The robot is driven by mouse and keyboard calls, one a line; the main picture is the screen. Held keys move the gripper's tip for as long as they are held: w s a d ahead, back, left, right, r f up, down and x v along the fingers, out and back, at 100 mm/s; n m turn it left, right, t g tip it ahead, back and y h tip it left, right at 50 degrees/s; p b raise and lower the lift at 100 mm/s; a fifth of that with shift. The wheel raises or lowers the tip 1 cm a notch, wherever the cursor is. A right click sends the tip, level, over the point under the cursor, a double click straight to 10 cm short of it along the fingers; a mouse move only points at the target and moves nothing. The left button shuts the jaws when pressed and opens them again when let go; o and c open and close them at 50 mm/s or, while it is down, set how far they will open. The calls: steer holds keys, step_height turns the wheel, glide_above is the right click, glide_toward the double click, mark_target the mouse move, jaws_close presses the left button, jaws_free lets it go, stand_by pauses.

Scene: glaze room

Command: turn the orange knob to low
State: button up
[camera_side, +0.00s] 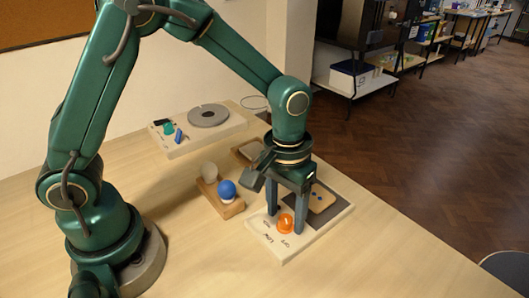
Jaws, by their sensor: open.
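The orange knob (286,223) sits near the front of a cream panel (285,253) on the table. Dark lettering on the panel in front of the knob seems to read LOW and OFF. The knob's pointer direction is too small to tell. My gripper (286,221) points down over the panel and is open, with one finger on each side of the knob in this view. I cannot tell whether either finger touches the knob.
A dark plate with a wooden piece (321,199) lies behind the knob on the panel. To the left, a wooden stand (229,211) holds a blue ball (226,189) and a grey ball (210,171). A second panel (188,146) with a grey disc stands farther back. The front table is clear.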

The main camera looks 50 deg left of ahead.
steer(key=shift+f, duration=0.1)
jaws_close()
steer(key=shift+m, duration=0.3)
steer(key=m, duration=1.1)
stand_by(0.6)
jaws_free()
